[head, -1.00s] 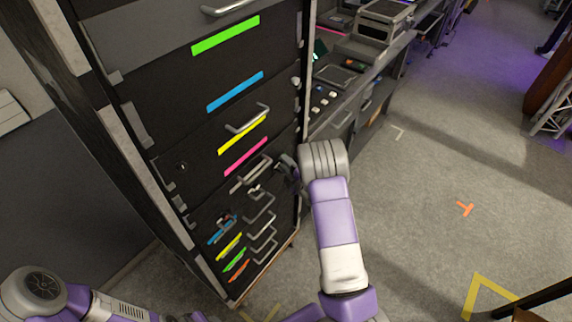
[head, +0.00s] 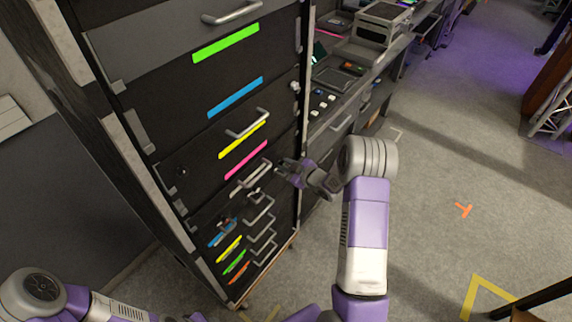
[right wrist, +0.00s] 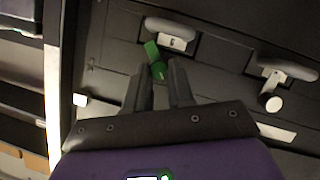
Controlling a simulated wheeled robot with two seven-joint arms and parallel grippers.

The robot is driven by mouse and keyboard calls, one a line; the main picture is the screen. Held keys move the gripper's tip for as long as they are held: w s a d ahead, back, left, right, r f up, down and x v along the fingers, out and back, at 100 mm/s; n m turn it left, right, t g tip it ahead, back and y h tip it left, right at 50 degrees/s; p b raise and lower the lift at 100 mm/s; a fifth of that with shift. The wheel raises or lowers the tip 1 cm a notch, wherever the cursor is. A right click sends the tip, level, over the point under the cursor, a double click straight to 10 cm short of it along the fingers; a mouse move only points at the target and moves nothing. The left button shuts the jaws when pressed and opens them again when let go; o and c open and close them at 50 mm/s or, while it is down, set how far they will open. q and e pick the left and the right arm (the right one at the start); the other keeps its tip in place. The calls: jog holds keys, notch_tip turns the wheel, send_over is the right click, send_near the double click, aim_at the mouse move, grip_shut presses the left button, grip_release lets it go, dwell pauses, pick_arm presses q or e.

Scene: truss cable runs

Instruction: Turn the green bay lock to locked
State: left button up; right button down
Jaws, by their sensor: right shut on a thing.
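The green bay lock (right wrist: 151,49) shows in the right wrist view as a small green lever on the dark cabinet front. Its lower end lies at the tips of my right gripper (right wrist: 159,75). The two fingers are shut on the green lever, with it between their tips. In the head view my right gripper (head: 283,166) is at the right side of the cabinet (head: 150,80), at the height of the lower drawers. The lock cannot be made out there. My left gripper is not in view; only part of the left arm shows at the lower left.
Silver drawer handles (head: 247,122) stick out of the cabinet front, with several smaller ones below. Coloured label strips, such as a pink one (head: 246,159), mark the drawers. A workbench (head: 345,105) stands behind to the right. The floor (head: 440,180) to the right is mostly clear.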

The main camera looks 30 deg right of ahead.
jog(key=m+y+p, duration=0.1)
jog(key=m+g+p, duration=0.1)
jog(key=m+p, duration=0.1)
jog(key=shift+d+r+y+p, duration=0.2)
jog(key=shift+d+y+p, duration=0.1)
jog(key=shift+y, duration=0.1)
jog(key=shift+w+f+m+g+y+p, duration=0.15)
jog(key=shift+m+g+y+p, duration=0.15)
jog(key=shift+m+y+p, duration=0.65)
jog(key=shift+m, duration=0.25)
jog(key=c, duration=1)
grip_release()
jog(key=shift+d, duration=0.1)
jog(key=p+v, duration=0.1)
jog(key=v, duration=0.6)
jog(key=shift+s, duration=0.25)
